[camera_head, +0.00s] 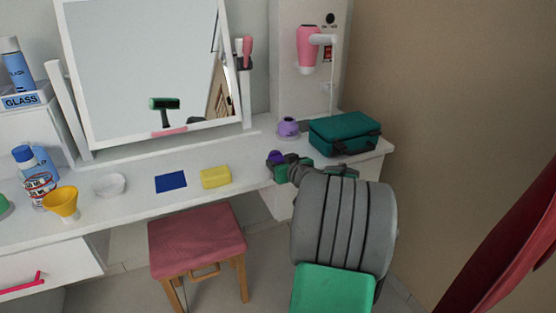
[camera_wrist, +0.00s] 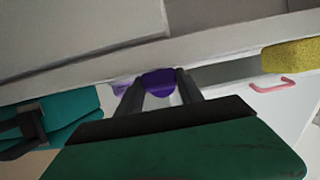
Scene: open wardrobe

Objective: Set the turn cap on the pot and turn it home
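The pot (camera_head: 288,128) is light purple and stands upright on the white dressing table, left of the teal case. The turn cap (camera_head: 275,156) is darker purple and sits at the tip of my gripper (camera_head: 279,160), apart from the pot and nearer the table's front edge. In the wrist view the cap (camera_wrist: 159,83) lies between the two dark fingers of my gripper (camera_wrist: 160,78), which are shut on it. A lighter purple piece of the pot (camera_wrist: 121,88) shows just left of the fingers, mostly hidden. The cap's underside cannot be seen.
The teal case (camera_head: 345,135) stands close on the right of the pot. A yellow sponge (camera_head: 215,177), blue cloth (camera_head: 171,183) and clear dish (camera_head: 109,185) lie to the left. The mirror (camera_head: 150,70) rises behind; a pink stool (camera_head: 197,242) stands in front.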

